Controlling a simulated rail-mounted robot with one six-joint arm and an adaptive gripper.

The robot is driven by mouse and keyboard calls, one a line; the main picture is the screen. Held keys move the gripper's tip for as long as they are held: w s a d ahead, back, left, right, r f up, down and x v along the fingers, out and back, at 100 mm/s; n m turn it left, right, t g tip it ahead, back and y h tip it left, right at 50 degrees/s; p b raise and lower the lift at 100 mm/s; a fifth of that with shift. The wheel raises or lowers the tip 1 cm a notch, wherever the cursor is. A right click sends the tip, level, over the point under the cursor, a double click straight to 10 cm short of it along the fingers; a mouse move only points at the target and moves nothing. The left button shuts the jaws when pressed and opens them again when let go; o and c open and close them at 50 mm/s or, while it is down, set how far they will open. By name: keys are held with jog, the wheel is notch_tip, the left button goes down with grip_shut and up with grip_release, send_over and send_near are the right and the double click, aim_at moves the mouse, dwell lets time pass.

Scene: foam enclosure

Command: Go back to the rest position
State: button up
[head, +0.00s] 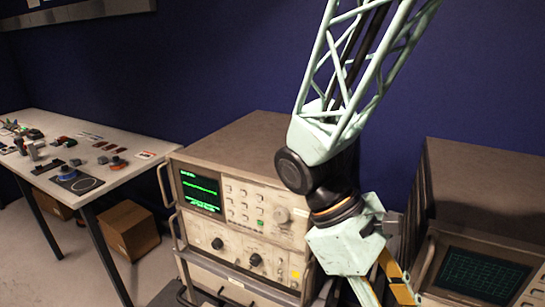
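My arm comes down from the top of the head view, right of centre, as a pale green lattice link with dark joints. My gripper (386,288) hangs at its lower end, pointing down, between two instrument racks. A pale part and a yellow-and-black part of it reach the bottom edge of the picture. The fingertips are cut off there, so I cannot see whether it is open or holds anything.
A beige instrument rack (240,215) with a green screen stands left of my gripper. Another rack (480,200) with a dark grid screen stands close on the right. A white table (125,172) with several small parts is at the left, with cardboard boxes (128,230) below. A blue wall is behind.

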jog(key=s+a+r+m+t+y, duration=0.1)
jog(key=s+r+m+t+y, duration=0.1)
jog(key=r, duration=0.6)
jog(key=s+a+r+m+t+y+p, duration=0.1)
jog(key=r+m+t+y, duration=0.3)
jog(key=r+m+t, duration=0.2)
jog(key=shift+s+r+m+t, duration=0.4)
jog(key=shift+r+m, duration=0.2)
jog(key=shift+r, duration=0.75)
jog(key=shift+f, duration=0.1)
dwell(1.1)
